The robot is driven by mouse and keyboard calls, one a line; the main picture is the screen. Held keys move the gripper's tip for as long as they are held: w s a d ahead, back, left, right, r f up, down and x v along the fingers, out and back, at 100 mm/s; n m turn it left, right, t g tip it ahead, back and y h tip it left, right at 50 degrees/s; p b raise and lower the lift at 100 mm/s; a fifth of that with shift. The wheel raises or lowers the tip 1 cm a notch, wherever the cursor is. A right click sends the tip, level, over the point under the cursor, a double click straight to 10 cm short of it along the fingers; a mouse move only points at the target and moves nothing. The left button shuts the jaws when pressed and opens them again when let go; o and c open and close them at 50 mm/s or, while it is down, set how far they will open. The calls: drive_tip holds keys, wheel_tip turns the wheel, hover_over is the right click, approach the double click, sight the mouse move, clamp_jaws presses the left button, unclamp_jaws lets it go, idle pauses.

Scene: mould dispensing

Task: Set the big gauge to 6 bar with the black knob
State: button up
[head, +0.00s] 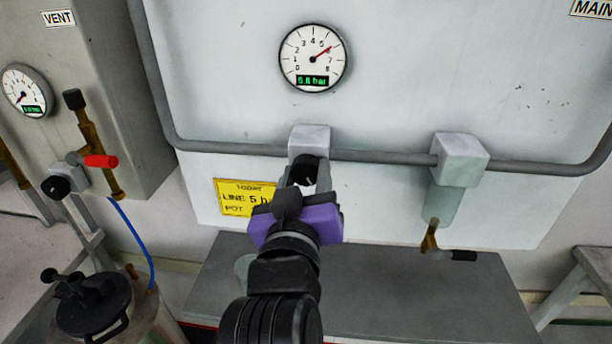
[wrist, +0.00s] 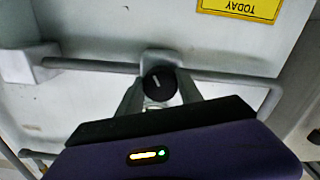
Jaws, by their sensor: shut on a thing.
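The big gauge (head: 313,58) is on the pale wall panel in the head view, above the pipe. Its green display looks like 5.8 bar, and its red needle points up and right between 5 and 7. The black knob (wrist: 159,83) sits under the grey regulator block (head: 310,139), with a white mark on its face. My gripper (wrist: 160,92) is shut on the black knob, one finger on each side.
A yellow note (head: 233,198) reads TODAY, LINE 5 b..., partly hidden by my gripper. A second block with a filter bowl (head: 437,205) and valve hangs to the right. A small gauge (head: 25,91), a red-handled valve (head: 100,161) and a black-lidded pot (head: 95,303) are left.

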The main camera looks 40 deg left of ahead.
drive_tip(key=shift+f, duration=0.1)
drive_tip(key=o, duration=1.4)
drive_tip(key=b+v, duration=0.1)
drive_tip(key=v, duration=0.7)
drive_tip(key=shift+w+a, duration=0.1)
